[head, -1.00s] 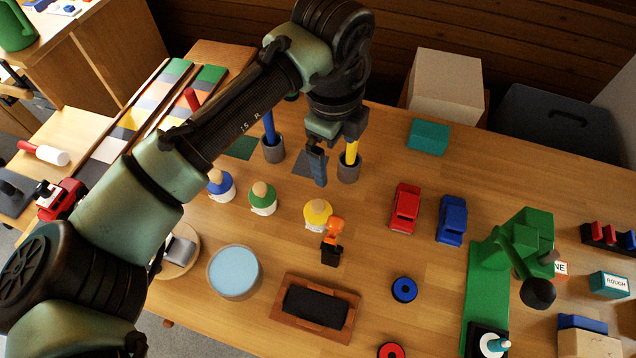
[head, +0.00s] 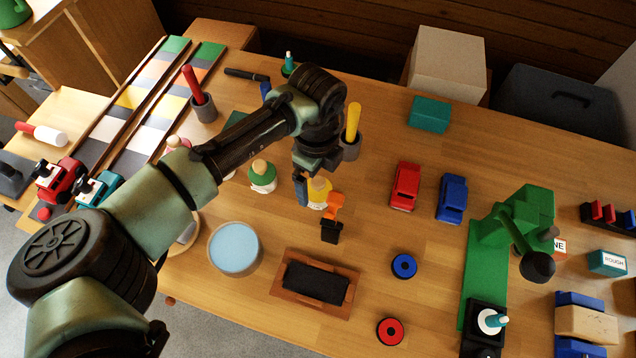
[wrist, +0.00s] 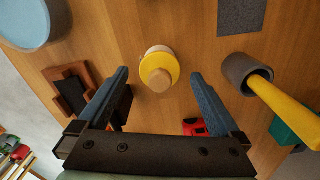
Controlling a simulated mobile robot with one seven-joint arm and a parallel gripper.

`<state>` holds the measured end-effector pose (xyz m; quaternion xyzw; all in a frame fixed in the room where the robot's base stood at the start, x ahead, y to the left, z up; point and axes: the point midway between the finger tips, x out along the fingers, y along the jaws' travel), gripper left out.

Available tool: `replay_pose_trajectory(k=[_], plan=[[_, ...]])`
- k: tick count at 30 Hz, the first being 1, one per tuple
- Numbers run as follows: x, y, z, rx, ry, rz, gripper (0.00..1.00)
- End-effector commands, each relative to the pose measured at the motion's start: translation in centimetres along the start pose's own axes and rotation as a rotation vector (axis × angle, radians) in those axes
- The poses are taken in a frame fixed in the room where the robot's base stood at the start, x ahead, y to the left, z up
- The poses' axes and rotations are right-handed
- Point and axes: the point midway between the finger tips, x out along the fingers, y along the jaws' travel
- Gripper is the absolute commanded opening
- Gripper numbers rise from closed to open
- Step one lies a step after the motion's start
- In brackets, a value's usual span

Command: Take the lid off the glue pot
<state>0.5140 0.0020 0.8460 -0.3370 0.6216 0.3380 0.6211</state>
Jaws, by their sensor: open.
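I take the glue pot to be the small white pot with a yellow lid and round wooden knob. In the wrist view its yellow lid (wrist: 168,57) and wooden knob (wrist: 157,78) lie between my open fingers, with gaps on both sides. In the head view the yellow-lidded pot (head: 319,191) stands upright on the bench, partly hidden by my gripper (head: 313,186). My gripper is open and empty, pointing down over the pot; I cannot tell its exact height. A similar green-lidded pot (head: 262,174) stands to the left.
An orange and black object (head: 332,219) stands close to the pot. A grey cup with a yellow-handled tool (head: 351,130) stands behind. A black pad on a brown tray (head: 316,282) and a blue-topped round tub (head: 234,248) lie in front. Red (head: 405,187) and blue (head: 451,195) toy cars stand right.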

Motion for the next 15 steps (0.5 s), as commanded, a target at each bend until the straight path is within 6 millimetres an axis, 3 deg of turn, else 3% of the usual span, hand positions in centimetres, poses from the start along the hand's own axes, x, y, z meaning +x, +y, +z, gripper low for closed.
replay_pose_trajectory(k=[3,10,15], plan=[[0.96,-0.01,-0.03,0.001,0.0,0.0,1.0],[1.08,-0.02,-0.03,0.001,0.0,-0.001,1.0],[1.06,-0.02,-0.03,0.001,0.0,-0.001,0.71]])
